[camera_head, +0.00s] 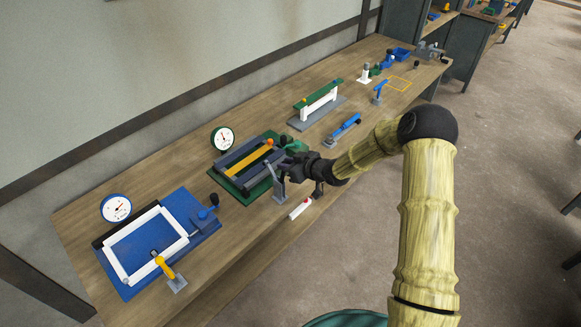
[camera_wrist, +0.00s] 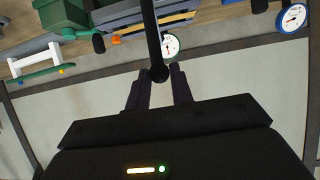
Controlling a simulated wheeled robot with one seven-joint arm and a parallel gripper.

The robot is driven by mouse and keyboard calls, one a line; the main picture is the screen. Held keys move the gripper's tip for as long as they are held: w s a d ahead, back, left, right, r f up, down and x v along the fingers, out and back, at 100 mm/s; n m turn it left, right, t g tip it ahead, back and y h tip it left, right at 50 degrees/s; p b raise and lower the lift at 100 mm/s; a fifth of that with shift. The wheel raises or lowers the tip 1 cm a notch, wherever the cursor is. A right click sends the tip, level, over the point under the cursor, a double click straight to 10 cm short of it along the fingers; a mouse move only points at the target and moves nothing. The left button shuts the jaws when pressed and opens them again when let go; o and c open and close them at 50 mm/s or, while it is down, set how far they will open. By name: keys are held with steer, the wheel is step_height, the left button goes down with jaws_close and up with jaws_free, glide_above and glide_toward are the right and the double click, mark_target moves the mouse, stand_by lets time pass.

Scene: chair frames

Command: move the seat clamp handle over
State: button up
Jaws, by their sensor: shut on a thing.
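The clamp handle is a black rod with a round knob (camera_wrist: 158,73) in the wrist view. My gripper (camera_wrist: 159,78) has its two fingers on either side of the knob and is shut on it. In the head view my gripper (camera_head: 292,166) reaches the right side of the green fixture (camera_head: 238,190), which holds dark grey bars and a yellow bar (camera_head: 250,159). A grey upright clamp part (camera_head: 279,184) stands at the fixture's front right corner. My gripper hides much of the handle there.
A blue fixture (camera_head: 200,236) with a white frame (camera_head: 122,278) lies at the left, with a yellow-handled clamp (camera_head: 166,268) in front. Two dials (camera_head: 223,139) stand behind. A red and white piece (camera_head: 300,209) lies near the bench's front edge. A blue clamp (camera_head: 345,128) stands farther right.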

steer(key=shift+w+a+r, duration=0.1)
steer(key=shift+w+a, duration=0.05)
steer(key=shift+a, duration=0.05)
steer(key=shift+w+a+r, duration=0.1)
steer(key=shift+w+a, duration=0.4)
steer(key=shift+a, duration=0.15)
steer(key=o, duration=0.8)
steer(key=shift+o, duration=0.2)
steer(key=shift+d, duration=0.1)
steer(key=b+v, duration=0.3)
steer(key=v, duration=1.4)
